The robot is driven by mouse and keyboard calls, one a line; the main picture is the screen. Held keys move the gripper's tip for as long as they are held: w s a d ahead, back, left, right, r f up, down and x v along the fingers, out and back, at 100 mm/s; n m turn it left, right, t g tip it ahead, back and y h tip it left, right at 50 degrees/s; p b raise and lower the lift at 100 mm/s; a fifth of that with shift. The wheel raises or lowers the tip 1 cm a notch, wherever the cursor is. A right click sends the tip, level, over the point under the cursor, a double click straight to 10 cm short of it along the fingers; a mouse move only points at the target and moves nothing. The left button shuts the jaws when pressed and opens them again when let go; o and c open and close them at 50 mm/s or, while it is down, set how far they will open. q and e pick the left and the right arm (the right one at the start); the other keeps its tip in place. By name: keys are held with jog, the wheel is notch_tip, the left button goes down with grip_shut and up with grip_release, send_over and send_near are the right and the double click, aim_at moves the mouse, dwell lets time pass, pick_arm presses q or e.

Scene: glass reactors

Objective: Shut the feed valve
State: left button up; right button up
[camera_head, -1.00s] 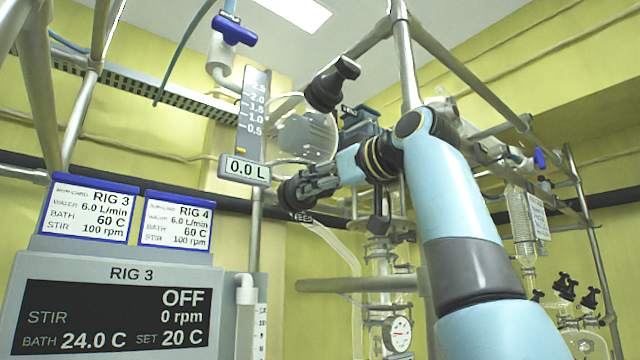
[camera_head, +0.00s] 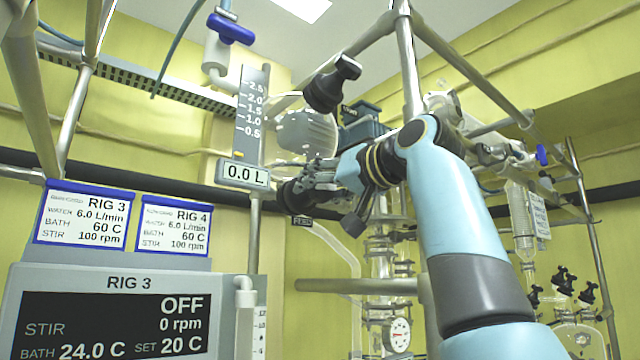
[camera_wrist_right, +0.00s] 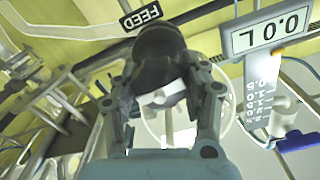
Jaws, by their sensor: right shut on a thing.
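The feed valve's black handle (camera_wrist_right: 160,52) sits between the fingers of my right gripper (camera_wrist_right: 165,85) in the right wrist view, just below the FEED label (camera_wrist_right: 141,17). In the head view my right gripper (camera_head: 308,188) reaches left to the black feed valve (camera_head: 292,197), under the 0.0 L readout, and is shut on it. The fingers hide part of the handle, so its exact angle is hard to tell. The round glass vessel (camera_head: 306,133) is above the gripper. My left gripper is not in view.
The 0.0 L readout (camera_head: 243,174) and its scale are close to the gripper's left. Another black handle (camera_head: 332,85) hangs above it. A blue-handled valve (camera_head: 231,28) is at upper left. Metal rack bars surround my arm.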

dwell(0.5)
jog(key=o, duration=1.2)
jog(key=v, duration=1.2)
